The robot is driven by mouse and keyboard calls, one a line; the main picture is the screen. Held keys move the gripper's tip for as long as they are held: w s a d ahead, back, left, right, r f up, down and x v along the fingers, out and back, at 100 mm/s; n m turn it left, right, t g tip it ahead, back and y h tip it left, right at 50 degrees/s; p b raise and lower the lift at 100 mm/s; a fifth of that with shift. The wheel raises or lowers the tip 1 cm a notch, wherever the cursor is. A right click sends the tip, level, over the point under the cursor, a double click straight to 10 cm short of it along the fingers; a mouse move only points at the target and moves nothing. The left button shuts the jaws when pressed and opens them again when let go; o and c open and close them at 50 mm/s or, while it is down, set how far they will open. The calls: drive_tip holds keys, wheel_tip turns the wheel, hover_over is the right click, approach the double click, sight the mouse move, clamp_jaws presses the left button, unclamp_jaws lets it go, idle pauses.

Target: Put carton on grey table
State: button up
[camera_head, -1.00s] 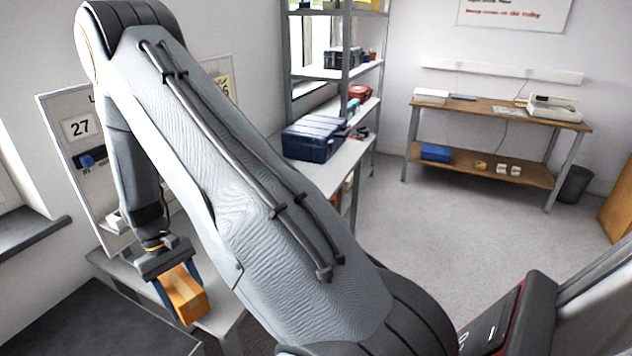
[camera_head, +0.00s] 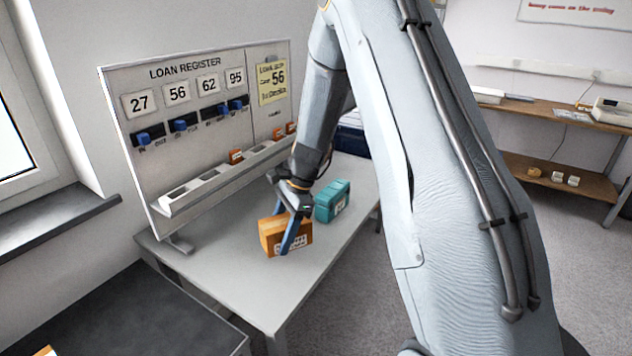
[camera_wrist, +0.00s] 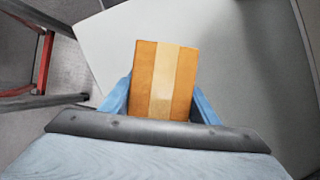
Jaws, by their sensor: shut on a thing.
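An orange carton (camera_head: 270,235) with a white label is held between the blue fingers of my gripper (camera_head: 292,236). In the wrist view the carton (camera_wrist: 164,80) shows a pale tape stripe down its middle, and my gripper (camera_wrist: 160,104) has one finger on each side of it. The grey table (camera_head: 240,285) lies beneath the carton and also fills much of the wrist view (camera_wrist: 235,55). I cannot tell whether the carton touches the table top.
A teal case (camera_head: 333,200) is on the table just right of the carton. A loan register board (camera_head: 195,75) with a slotted ledge stands along the table's back. The table's front is clear. A dark-topped surface (camera_head: 150,310) is at the lower left.

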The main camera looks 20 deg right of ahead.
sight(281, 215)
drive_tip(key=w+r+m+t, duration=0.1)
drive_tip(key=m, duration=0.1)
drive_tip(key=w+r+m+t+b, duration=0.1)
drive_tip(key=m, duration=0.2)
drive_tip(key=w+r+m+t+h, duration=0.1)
drive_tip(key=m, duration=0.2)
drive_tip(key=shift+d+b, duration=0.3)
drive_tip(key=shift+d, duration=0.1)
drive_tip(key=f+m, duration=0.1)
drive_tip(key=f, duration=0.2)
drive_tip(key=f+m+b, duration=0.1)
drive_tip(key=f, duration=0.2)
drive_tip(key=w+d+f+m+t+b, duration=0.1)
drive_tip(key=f, duration=0.2)
drive_tip(key=shift+w+m+h, duration=0.1)
drive_tip(key=shift+m+h, duration=0.3)
drive_tip(key=shift+f, duration=0.1)
drive_tip(key=o, duration=1.3)
drive_tip(key=shift+o, duration=0.2)
